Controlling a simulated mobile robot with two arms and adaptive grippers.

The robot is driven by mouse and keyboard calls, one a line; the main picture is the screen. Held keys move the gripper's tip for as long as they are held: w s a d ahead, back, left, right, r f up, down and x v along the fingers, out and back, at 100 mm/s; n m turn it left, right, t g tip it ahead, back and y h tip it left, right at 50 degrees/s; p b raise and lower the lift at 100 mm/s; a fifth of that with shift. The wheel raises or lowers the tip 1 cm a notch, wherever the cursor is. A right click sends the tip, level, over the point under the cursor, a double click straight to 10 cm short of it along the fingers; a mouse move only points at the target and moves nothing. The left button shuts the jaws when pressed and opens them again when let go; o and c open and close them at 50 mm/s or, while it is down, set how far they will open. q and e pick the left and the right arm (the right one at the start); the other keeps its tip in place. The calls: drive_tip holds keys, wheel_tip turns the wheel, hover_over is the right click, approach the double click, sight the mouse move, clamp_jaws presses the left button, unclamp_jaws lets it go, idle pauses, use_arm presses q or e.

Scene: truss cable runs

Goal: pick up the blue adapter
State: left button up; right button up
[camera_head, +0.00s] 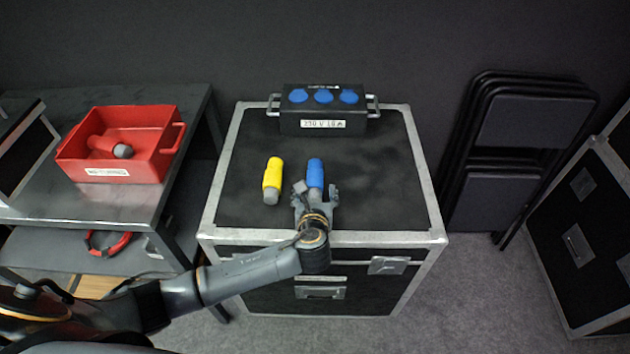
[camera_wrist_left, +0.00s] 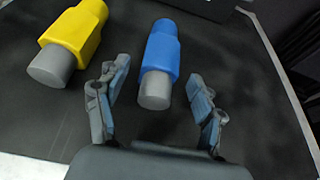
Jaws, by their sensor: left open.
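The blue adapter (camera_head: 315,172) lies on the black top of the flight case (camera_head: 380,180), its grey end toward me. In the left wrist view the blue adapter (camera_wrist_left: 160,60) lies ahead of and between the open fingers, its grey end close to the fingertip gap. My left gripper (camera_head: 316,193) is open at the adapter's near end; its fingers also show in the left wrist view (camera_wrist_left: 153,92). No finger visibly touches the adapter. A yellow adapter (camera_head: 272,178) with a grey end lies just left of it. My right gripper is not in view.
A black power box (camera_head: 322,124) with several blue sockets stands at the back of the case. A red bin (camera_head: 160,160) holding a red adapter (camera_head: 108,147) sits on the metal table at left. Folded chairs (camera_head: 505,150) lean at right. The case top's right side is clear.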

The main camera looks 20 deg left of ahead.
sight(314, 173)
use_arm(q)
drive_tip(key=x, duration=0.4)
drive_tip(key=c, duration=1.4)
